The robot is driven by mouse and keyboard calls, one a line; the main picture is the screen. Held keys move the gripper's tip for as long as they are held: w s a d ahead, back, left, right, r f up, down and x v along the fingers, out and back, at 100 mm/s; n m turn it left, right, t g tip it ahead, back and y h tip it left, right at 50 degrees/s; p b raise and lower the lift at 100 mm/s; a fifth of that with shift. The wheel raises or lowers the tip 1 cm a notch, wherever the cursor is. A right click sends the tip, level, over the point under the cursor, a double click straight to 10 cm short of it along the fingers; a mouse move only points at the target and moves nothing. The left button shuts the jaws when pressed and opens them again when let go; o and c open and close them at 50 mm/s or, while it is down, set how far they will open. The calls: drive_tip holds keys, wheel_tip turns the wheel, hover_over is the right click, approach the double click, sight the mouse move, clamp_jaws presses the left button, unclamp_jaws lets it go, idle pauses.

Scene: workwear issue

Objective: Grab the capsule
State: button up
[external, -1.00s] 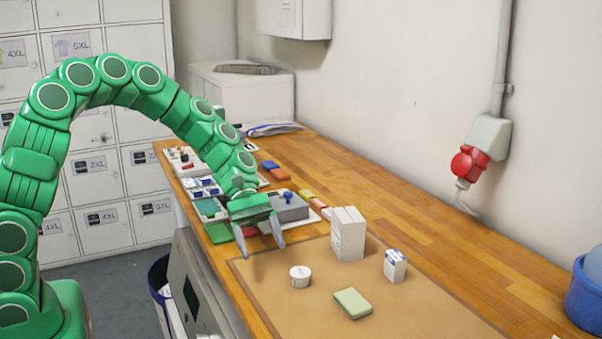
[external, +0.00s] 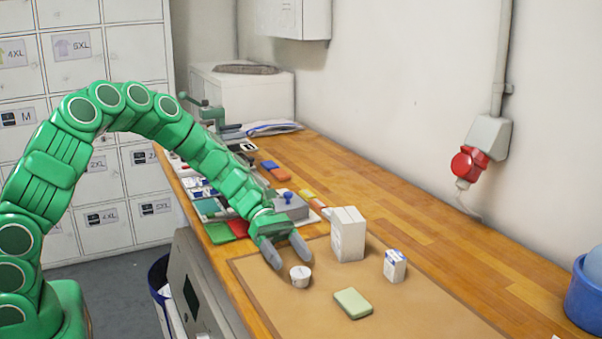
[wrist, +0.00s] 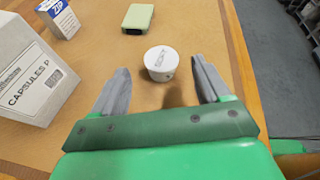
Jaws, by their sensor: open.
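A small white round capsule (external: 300,277) with dark lettering on its lid stands upright on the tan mat. In the wrist view the capsule (wrist: 160,63) sits between and just beyond my fingertips. My gripper (external: 292,262) is open and empty, pointing down at the mat close to the capsule. Its two grey fingers (wrist: 161,84) are spread wider than the capsule, with bare mat showing between them. I see no contact.
The carton (external: 348,234) is right of my gripper in the external view. Trays and coloured items lie behind my gripper.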

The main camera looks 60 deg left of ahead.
sight(300, 271)
drive_tip(key=shift+x, duration=2.2)
drive_tip(key=shift+f, duration=0.1)
drive_tip(key=shift+c, duration=0.4)
drive_tip(key=shift+s, duration=0.1)
drive_tip(key=c, duration=1)
